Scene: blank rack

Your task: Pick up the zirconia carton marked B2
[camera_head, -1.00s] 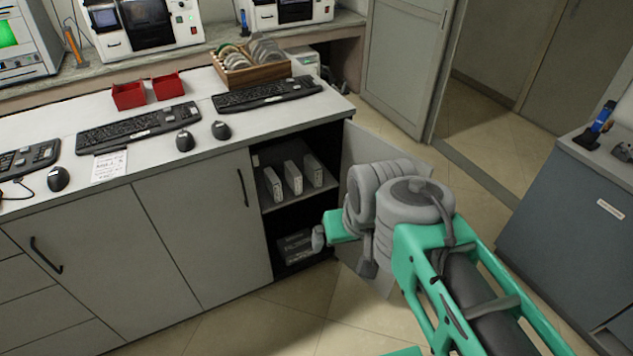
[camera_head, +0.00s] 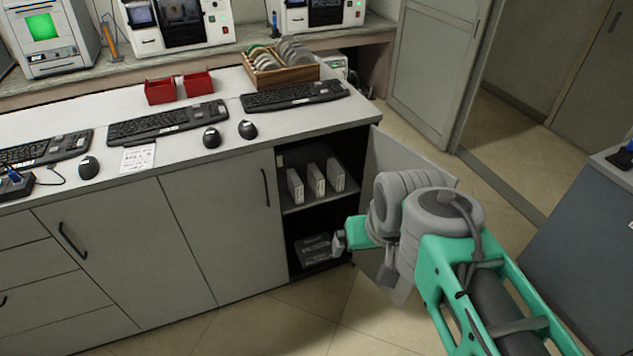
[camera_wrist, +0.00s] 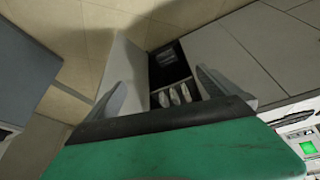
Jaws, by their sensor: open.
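Three slim pale cartons stand upright in a row on the upper shelf of the open cabinet: a left one (camera_head: 296,187), a middle one (camera_head: 316,180) and a right one (camera_head: 336,175). Their markings are too small to read, so I cannot tell which is B2. The same cartons show small in the wrist view, between the fingers (camera_wrist: 174,96). My gripper (camera_head: 339,241) is open and empty, in front of the cabinet opening and lower than the cartons in the head view. Both its fingers show in the wrist view (camera_wrist: 162,82).
The cabinet's open door (camera_head: 400,160) stands on the right, partly behind my arm. A dark box (camera_head: 312,250) lies in the lower compartment. The worktop above holds keyboards, mice, red bins (camera_head: 160,91) and a wooden rack (camera_head: 281,72). The floor in front is clear.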

